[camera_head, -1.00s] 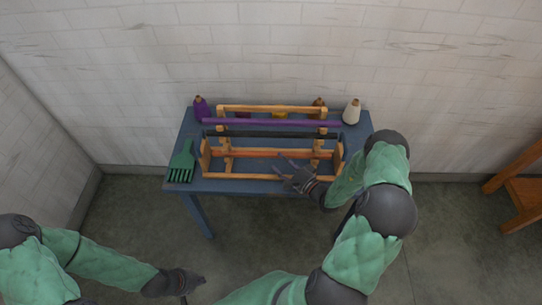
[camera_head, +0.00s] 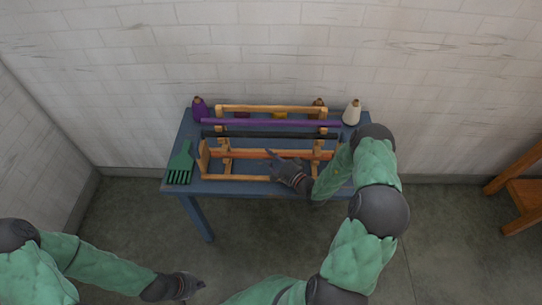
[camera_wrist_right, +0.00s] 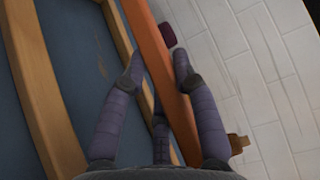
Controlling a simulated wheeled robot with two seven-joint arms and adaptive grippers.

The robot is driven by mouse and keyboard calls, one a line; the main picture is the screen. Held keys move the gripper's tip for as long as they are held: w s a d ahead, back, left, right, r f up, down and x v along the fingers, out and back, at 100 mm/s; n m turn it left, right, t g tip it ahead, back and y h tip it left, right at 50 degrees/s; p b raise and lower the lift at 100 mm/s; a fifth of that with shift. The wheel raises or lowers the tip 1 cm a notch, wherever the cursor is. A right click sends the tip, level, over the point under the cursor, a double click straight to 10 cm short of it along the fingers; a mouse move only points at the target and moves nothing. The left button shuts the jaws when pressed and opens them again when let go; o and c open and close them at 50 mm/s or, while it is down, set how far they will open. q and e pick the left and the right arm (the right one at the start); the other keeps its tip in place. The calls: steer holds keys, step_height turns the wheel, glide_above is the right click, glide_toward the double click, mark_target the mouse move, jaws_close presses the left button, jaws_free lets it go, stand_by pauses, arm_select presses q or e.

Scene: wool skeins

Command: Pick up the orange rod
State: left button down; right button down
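The orange rod (camera_head: 245,155) lies across the wooden rack on the blue table, below the black and purple rods. My right gripper (camera_head: 272,157) is over the rod's middle and hides part of it. In the right wrist view, the orange rod (camera_wrist_right: 150,40) runs between the fingers of my right gripper (camera_wrist_right: 159,60). One fingertip is on each side, and the gripper looks open. Whether a finger touches the rod is unclear. My left gripper (camera_head: 192,288) hangs low in front of the table, far from the rod; its finger opening is not clear.
The wooden rack (camera_head: 204,160) also bears a black rod (camera_head: 250,134) and a purple rod (camera_head: 270,122). A green comb (camera_head: 181,165) lies at left on the blue table (camera_head: 200,187). A purple cone (camera_head: 200,108) and a white cone (camera_head: 352,113) stand at the back corners.

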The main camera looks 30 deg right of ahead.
stand_by(0.3)
steer(key=shift+r+p, duration=0.4)
steer(key=shift+r, duration=0.25)
steer(key=shift+s+a+r, duration=0.1)
steer(key=shift+s+r, duration=0.05)
steer(key=shift+r, duration=0.1)
steer(key=s+a+p, duration=0.2)
steer(key=s+a, duration=0.2)
steer(key=s, duration=0.3)
steer(key=s+a+p, duration=0.1)
steer(key=s+a, duration=0.4)
steer(key=s, duration=0.3)
steer(key=v, duration=1.3)
steer(key=shift+f, duration=0.1)
